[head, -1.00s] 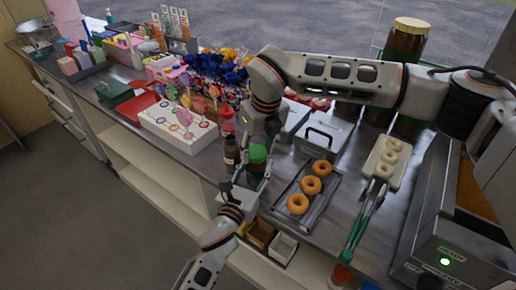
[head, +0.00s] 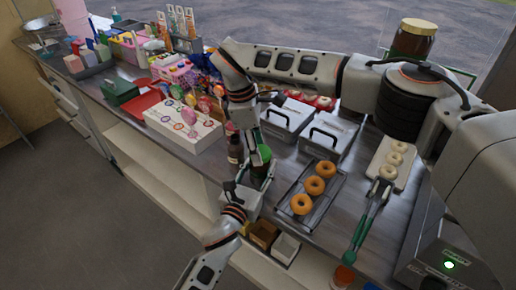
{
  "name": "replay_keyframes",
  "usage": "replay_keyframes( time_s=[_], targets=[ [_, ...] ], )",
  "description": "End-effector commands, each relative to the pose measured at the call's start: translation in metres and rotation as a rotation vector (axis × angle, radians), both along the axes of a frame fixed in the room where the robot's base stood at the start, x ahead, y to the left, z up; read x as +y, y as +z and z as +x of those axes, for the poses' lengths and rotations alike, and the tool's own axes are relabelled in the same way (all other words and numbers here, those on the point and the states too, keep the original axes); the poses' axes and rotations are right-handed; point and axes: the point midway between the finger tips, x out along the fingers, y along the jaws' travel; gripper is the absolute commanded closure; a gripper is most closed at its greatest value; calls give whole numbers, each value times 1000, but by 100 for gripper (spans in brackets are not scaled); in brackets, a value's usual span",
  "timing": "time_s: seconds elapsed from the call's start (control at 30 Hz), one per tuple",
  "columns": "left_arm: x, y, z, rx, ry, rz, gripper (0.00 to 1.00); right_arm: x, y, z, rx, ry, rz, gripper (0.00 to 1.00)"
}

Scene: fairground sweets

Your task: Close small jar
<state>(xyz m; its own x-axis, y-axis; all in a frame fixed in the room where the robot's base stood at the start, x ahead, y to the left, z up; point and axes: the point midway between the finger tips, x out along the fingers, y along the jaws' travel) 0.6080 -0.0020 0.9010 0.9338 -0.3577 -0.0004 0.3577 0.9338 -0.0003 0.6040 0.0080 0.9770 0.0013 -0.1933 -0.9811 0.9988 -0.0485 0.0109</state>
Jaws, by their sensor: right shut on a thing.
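A small dark jar (head: 260,178) stands near the counter's front edge, with a green lid (head: 263,153) at its top. My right gripper (head: 258,147) comes down from above and is shut on the green lid. Whether the lid is seated on the jar cannot be told at this size. My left gripper (head: 244,186) reaches up from the front, beside the jar's lower part. Its fingers are small and partly hidden, so whether they hold the jar is unclear.
A dark bottle (head: 235,150) stands close left of the jar. A doughnut tray (head: 329,192) and lidded metal bins (head: 327,140) lie to the right. A white lollipop box (head: 190,142) is at left. Green-handled tongs (head: 368,220) lie at right.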

Motion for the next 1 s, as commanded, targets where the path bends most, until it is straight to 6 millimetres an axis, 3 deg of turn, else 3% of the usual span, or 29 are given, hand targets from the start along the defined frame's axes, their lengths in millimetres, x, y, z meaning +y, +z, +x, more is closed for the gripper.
replay_keyframes(
  time_s=[0.2,0.33,0.47,0.57,1.0],
  targets=[
    [0,-1,0,2,0,1,100,-1,0,5,-1,-542,2,66],
    [0,-1,0,2,0,1,100,-2,0,6,1,-764,1,66],
    [0,-1,0,2,0,1,100,-2,0,5,-1,-757,1,66],
    [0,-1,0,2,0,1,100,-2,0,5,-1,-755,1,41],
    [0,-1,0,2,0,1,100,-2,5,6,-2,-752,2,41]
  ],
)
